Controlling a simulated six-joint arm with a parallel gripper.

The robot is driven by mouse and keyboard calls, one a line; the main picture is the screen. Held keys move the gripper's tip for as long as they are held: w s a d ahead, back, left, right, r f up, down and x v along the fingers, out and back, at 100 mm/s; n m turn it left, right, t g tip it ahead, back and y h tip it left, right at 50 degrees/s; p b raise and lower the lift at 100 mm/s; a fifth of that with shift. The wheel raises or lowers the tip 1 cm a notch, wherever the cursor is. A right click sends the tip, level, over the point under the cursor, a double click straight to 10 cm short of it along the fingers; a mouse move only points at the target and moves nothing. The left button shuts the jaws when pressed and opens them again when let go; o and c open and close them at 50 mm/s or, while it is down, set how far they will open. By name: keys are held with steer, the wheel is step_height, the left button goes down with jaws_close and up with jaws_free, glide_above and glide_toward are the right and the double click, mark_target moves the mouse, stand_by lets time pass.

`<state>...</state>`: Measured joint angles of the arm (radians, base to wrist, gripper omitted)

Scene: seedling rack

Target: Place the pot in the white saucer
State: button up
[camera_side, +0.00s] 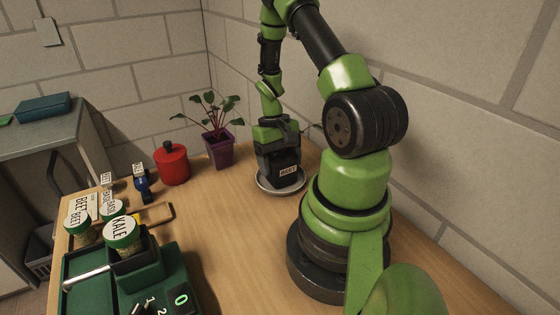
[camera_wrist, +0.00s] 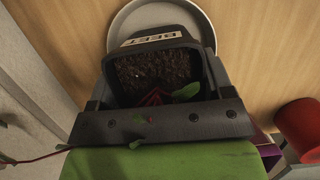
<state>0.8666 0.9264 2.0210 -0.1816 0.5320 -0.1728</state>
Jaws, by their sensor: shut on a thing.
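The pot is a dark square pot of soil (camera_wrist: 152,76) with a BEET label and red-stemmed green leaves. In the side view the pot (camera_side: 281,172) is upright at the white saucer (camera_side: 262,187), within its rim as seen from there. I cannot tell whether its base touches the saucer. In the wrist view the saucer (camera_wrist: 128,22) shows beyond the labelled side of the pot. My gripper (camera_side: 279,150) is shut on the pot from above, with a jaw on either side; its grip also shows in the wrist view (camera_wrist: 160,90). The pot hides most of the saucer.
A purple pot with a leafy plant (camera_side: 220,151) stands just left of the saucer. A red canister (camera_side: 172,165) is further left. The wall is close behind. The table's middle is clear.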

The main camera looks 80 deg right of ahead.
steer(key=shift+f, duration=0.15)
steer(key=o, duration=1.1)
steer(key=v, duration=1.2)
steer(key=shift+a, duration=0.1)
steer(key=w+a+r+n+t+h, duration=0.2)
steer(key=w+a+r+t, duration=0.15)
steer(key=a+r, duration=0.75)
steer(key=s+a+r+n+t+y, duration=0.1)
steer(key=s+a+r+t, duration=0.2)
steer(key=a, duration=0.3)
steer(key=s+a+r+n+t, duration=0.2)
steer(key=s+a+t, duration=0.1)
steer(key=a, duration=0.3)
steer(key=shift+s+a+r+y, duration=0.2)
steer(key=shift+s+r+y, duration=0.15)
steer(key=shift+s+y, duration=0.05)
